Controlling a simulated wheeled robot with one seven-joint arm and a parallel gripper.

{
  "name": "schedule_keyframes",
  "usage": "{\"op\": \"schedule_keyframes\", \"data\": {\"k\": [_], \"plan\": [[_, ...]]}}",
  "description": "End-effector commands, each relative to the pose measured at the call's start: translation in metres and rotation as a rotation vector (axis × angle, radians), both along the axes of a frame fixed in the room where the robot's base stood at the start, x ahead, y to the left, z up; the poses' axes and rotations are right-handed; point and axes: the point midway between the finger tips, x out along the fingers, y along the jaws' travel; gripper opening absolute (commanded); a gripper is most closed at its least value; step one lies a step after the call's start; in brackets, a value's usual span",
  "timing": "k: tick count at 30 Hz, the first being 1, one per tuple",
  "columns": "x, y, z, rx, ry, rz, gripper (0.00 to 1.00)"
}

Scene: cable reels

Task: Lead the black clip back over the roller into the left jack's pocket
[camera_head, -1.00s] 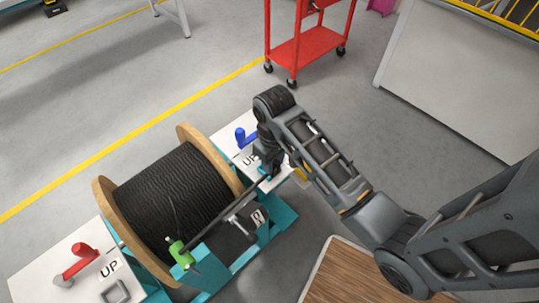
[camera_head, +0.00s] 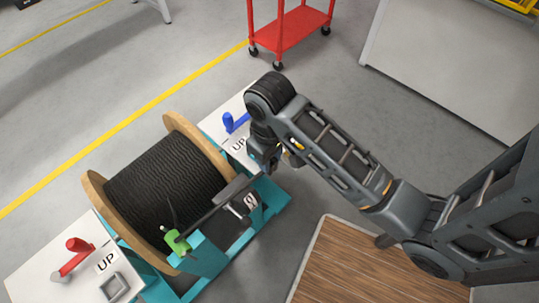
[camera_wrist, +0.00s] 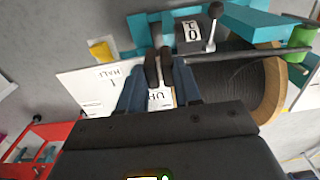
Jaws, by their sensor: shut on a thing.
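My gripper (camera_wrist: 158,88) is shut on the black clip (camera_wrist: 153,70), which shows as a dark piece between the blue fingers in the wrist view. In the head view my gripper (camera_head: 272,160) is beside the reel's right end, above the right jack (camera_head: 222,124) with its blue crank; the clip is hard to make out there. A dark bar (camera_head: 212,208), which seems to be the roller, runs along the reel's near side to a green block (camera_head: 177,242). The left jack (camera_head: 38,262), with a red crank, has a grey square-rimmed pocket (camera_head: 104,290).
The wooden-flanged reel (camera_head: 155,190) of black cable sits between the jacks in a teal frame (camera_head: 268,205). A lever with a black knob (camera_wrist: 216,9) stands near the bar. A red cart (camera_head: 290,30) is behind. A wood-topped surface (camera_head: 350,260) lies at the lower right.

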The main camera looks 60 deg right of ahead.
Motion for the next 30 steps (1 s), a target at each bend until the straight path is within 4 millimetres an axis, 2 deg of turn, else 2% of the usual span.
{"op": "schedule_keyframes", "data": {"k": [21, 30], "plan": [[0.000, 0.000, 0.047, 0.000, 0.000, 0.000, 0.02], [0.000, 0.000, 0.048, 0.000, 0.000, 0.000, 0.02]]}}
